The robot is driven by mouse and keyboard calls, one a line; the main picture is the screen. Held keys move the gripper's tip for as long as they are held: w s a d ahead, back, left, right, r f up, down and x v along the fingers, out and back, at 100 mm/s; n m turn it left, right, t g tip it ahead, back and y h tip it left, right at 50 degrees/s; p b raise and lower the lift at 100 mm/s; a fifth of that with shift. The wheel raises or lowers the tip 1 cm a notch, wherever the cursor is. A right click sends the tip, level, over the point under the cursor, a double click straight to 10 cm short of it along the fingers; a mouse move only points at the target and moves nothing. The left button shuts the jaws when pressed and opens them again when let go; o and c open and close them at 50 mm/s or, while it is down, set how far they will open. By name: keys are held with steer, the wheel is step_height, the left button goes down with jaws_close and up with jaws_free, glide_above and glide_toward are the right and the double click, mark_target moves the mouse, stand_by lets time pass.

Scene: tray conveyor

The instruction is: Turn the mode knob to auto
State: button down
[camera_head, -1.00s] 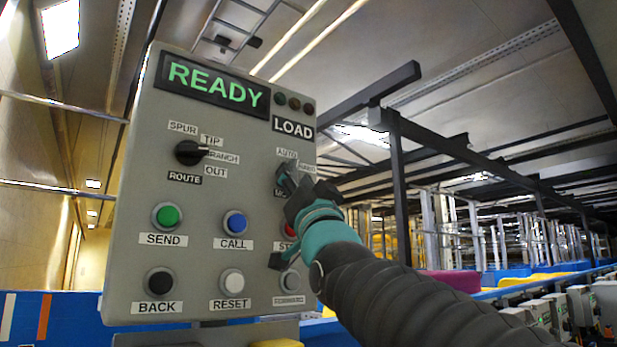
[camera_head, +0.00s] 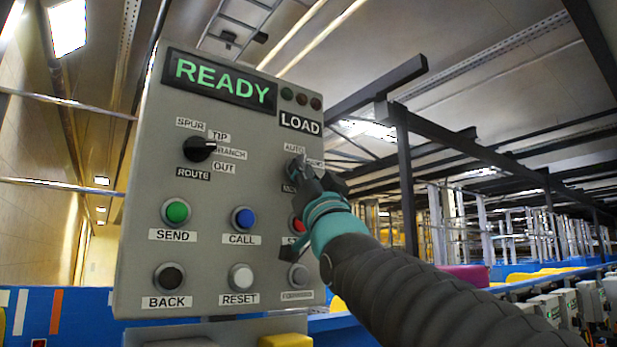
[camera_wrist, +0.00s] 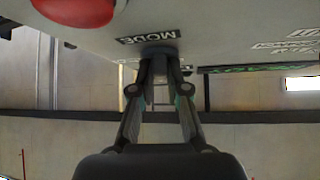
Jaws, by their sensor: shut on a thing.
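The mode knob (camera_head: 297,163) sits on the right side of the grey control panel (camera_head: 140,245), below the LOAD plate, with the AUTO label (camera_head: 294,148) just above it. My gripper (camera_head: 304,172) reaches in from the lower right and covers most of the knob and its MODE label. In the wrist view my gripper (camera_wrist: 160,72) has its fingers closed together on the knob (camera_wrist: 158,52), just beside the MODE label (camera_wrist: 147,37). The knob's pointer is mostly hidden, so I cannot tell its exact setting.
The route knob (camera_head: 200,148) stands to the left. Below are the green SEND button (camera_head: 176,211), blue CALL button (camera_head: 243,218), black BACK button (camera_head: 169,277) and white RESET button (camera_head: 241,277). The red button (camera_wrist: 75,8) is close beside my gripper. The display reads READY.

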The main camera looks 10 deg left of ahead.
steer(key=shift+d+n+g+y, duration=0.1)
steer(key=shift+n+g+y, duration=0.2)
steer(key=shift+n, duration=0.2)
steer(key=n+g+y, duration=0.1)
steer(key=n, duration=0.1)
steer(key=n+g+y, duration=0.2)
steer(key=n, duration=0.1)
steer(key=shift+w+r+y+p, duration=0.1)
steer(key=shift+r+y+p, duration=0.05)
steer(key=shift+y+p, duration=0.15)
steer(key=shift+g+y, duration=0.3)
steer(key=shift+g, duration=0.1)
steer(key=c, duration=1.2)
jaws_free()
steer(key=shift+o, duration=0.2)
steer(key=shift+f, duration=0.2)
